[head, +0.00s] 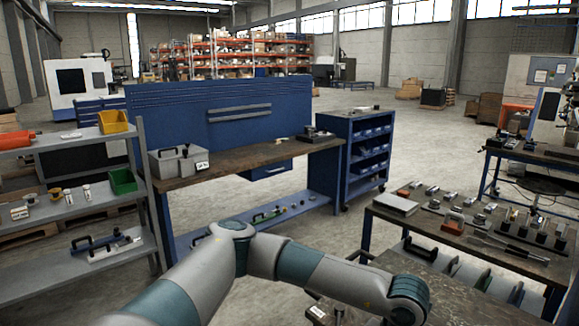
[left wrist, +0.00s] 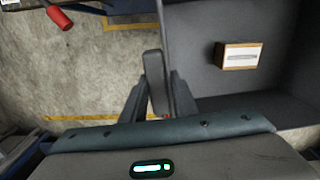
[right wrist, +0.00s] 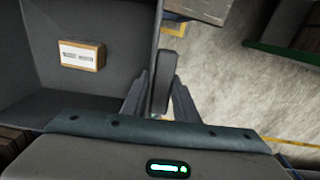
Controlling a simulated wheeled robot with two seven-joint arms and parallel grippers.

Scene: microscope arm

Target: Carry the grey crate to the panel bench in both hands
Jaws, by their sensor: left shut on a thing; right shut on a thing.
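The grey crate (left wrist: 275,90) shows in the left wrist view, seen into from above, with a small brown box (left wrist: 237,56) with a white label inside. My left gripper (left wrist: 158,85) is shut on one crate wall. The crate also shows in the right wrist view (right wrist: 60,20), where my right gripper (right wrist: 160,85) is shut on another wall. I do not make out the crate or either gripper in the head view. A blue bench with an upright back panel and brown top (head: 250,156), likely the panel bench, stands ahead, left of centre.
A grey case with a black handle (head: 178,161) sits on the bench's left end, and a dark device (head: 316,135) on its right end. The top between is clear. A grey shelf rack (head: 75,206) stands left, a loaded table (head: 455,235) right. Floor (head: 400,155) is open beyond.

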